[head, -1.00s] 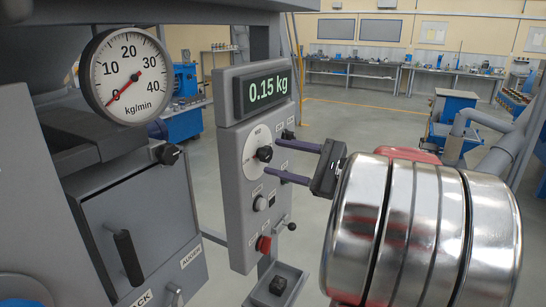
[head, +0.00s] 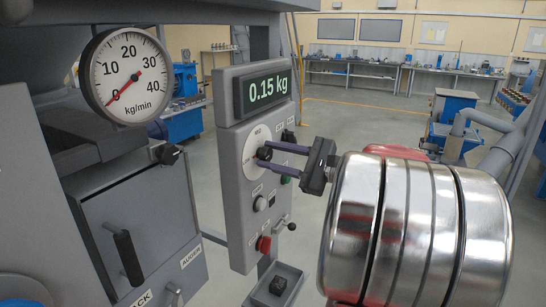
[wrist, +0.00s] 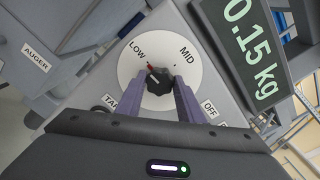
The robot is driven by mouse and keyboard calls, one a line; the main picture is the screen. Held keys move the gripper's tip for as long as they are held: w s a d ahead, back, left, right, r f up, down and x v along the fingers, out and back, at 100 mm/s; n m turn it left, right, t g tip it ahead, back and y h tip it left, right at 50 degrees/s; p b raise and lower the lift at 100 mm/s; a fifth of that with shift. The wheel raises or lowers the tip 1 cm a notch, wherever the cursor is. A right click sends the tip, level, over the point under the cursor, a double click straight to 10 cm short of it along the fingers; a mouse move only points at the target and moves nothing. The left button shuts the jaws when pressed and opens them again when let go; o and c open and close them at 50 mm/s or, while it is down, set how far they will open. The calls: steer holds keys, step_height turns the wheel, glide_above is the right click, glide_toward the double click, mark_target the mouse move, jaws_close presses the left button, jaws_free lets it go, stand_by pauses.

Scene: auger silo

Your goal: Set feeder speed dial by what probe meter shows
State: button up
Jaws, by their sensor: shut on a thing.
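The feeder dial is a white disc (head: 251,164) with a black knob on the grey control panel. In the wrist view the dial plate (wrist: 130,65) shows LOW and MID, and the red pointer mark (wrist: 150,66) is toward LOW. My gripper (head: 265,152) has its purple fingers shut on the black knob (wrist: 158,82), one on each side. The meter display (head: 268,88) above the dial reads 0.15 kg. The round kg/min gauge (head: 125,77) at upper left has its red needle at about 0. The rest of the dial scale is hidden by the fingers.
Below the dial are small buttons, a red knob (head: 263,244) and a lever (head: 286,222) on the panel. A grey cabinet (head: 145,225) labelled AUGER stands to the left. A small tray (head: 290,284) sits beneath the panel. Open floor lies behind.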

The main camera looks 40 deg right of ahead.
steer(key=shift+c, duration=1.4)
steer(key=shift+f+m, duration=0.1)
steer(key=shift+m, duration=0.2)
steer(key=o, duration=1.1)
steer(key=shift+c, duration=0.2)
steer(key=shift+s, duration=0.15)
steer(key=v, duration=1.3)
steer(key=shift+s, duration=0.25)
